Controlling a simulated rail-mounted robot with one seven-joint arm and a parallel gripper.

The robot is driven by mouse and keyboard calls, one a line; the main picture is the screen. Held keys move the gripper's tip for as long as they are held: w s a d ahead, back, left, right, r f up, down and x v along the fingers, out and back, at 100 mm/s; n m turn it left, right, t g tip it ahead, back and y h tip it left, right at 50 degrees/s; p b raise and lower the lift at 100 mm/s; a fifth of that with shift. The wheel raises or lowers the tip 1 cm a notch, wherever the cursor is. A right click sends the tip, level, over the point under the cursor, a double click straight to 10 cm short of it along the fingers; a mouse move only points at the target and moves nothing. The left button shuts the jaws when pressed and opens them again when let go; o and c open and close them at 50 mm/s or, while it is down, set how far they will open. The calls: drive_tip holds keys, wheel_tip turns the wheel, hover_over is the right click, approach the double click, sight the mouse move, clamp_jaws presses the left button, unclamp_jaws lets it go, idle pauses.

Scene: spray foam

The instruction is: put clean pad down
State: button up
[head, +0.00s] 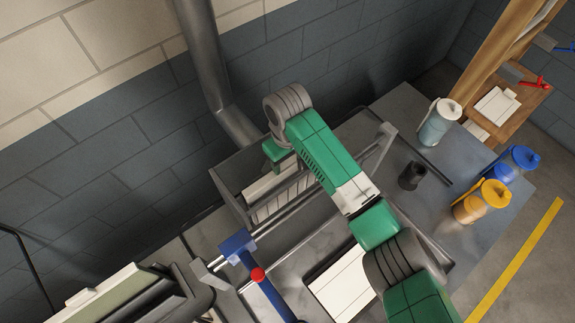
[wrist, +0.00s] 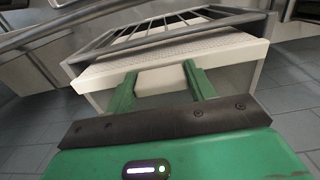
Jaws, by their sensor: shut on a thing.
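My gripper (wrist: 160,72) is shut on the raised block of a white pad (wrist: 240,58), with one green finger on each side. The pad has a pale, finely dotted face and a wide white edge. In the head view my gripper (head: 277,153) is at the grey bin (head: 232,200) by the wall, and its fingertips are hidden. White panels (head: 268,190) show in the bin behind bars; I cannot tell which is the held pad. In the wrist view a grey barred rack (wrist: 150,32) lies just beyond the pad; I cannot tell whether they touch.
A white slatted panel (head: 345,287) lies in a dark tray on the bench. A white pad with a handle (head: 496,106) lies on a wooden shelf at right. A blue clamp (head: 262,280) is in front.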

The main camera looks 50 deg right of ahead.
sight(287, 166)
drive_tip(key=shift+f, duration=2.15)
drive_tip(key=o, duration=1.4)
drive_tip(key=shift+c, duration=0.2)
wheel_tip(287, 166, up, 12)
drive_tip(key=shift+r+b, duration=0.2)
drive_tip(key=shift+b, duration=0.15)
